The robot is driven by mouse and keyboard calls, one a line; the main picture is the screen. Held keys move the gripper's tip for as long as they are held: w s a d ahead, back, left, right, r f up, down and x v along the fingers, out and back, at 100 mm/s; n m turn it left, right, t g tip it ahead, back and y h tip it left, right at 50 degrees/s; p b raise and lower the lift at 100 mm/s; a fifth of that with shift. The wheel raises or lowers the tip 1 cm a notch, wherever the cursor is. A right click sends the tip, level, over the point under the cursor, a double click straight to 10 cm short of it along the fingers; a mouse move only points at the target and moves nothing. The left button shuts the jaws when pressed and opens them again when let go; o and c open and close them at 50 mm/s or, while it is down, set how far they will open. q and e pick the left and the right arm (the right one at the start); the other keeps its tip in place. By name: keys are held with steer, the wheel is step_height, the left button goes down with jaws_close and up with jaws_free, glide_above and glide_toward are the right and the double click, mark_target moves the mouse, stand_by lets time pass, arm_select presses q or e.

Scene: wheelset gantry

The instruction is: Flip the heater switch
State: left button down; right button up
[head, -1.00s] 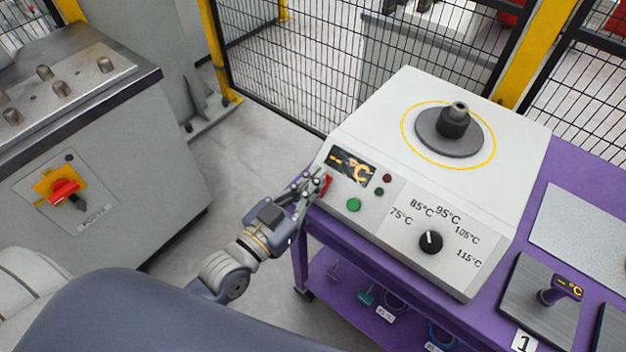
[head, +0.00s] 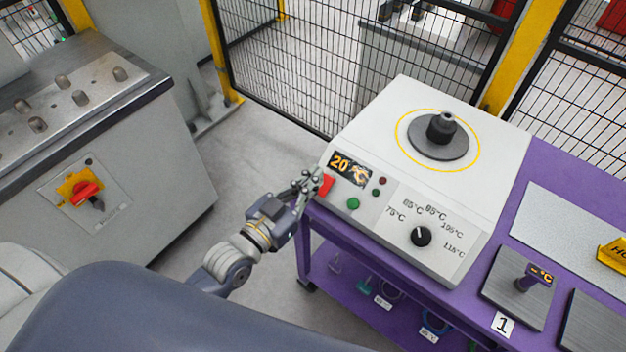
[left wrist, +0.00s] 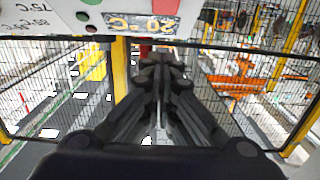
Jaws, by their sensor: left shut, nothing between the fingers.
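The heater (head: 375,150) is a white box with a sloped front panel on the purple cart. Its red switch (head: 326,184) is at the panel's left end, and the display (head: 349,168) reads 20 °C. My left gripper (head: 312,180) is shut and empty, with its fingertips right at the red switch. I cannot tell whether they touch it. In the left wrist view the shut fingers (left wrist: 160,68) point at the panel's edge, and the display (left wrist: 143,25) shows upside down. The fingers hide part of the switch there. My right gripper is out of view.
A green button (head: 353,203), small indicator lamps and a black temperature dial (head: 421,236) share the panel. A grey cabinet with a red rotary switch (head: 84,193) stands at left. Mesh fencing (head: 280,75) is behind. Bare floor lies between cabinet and cart.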

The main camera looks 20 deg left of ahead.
arm_select(q)
steer(key=r+b+v, duration=0.1)
steer(key=v, duration=0.8)
steer(key=shift+r, duration=0.2)
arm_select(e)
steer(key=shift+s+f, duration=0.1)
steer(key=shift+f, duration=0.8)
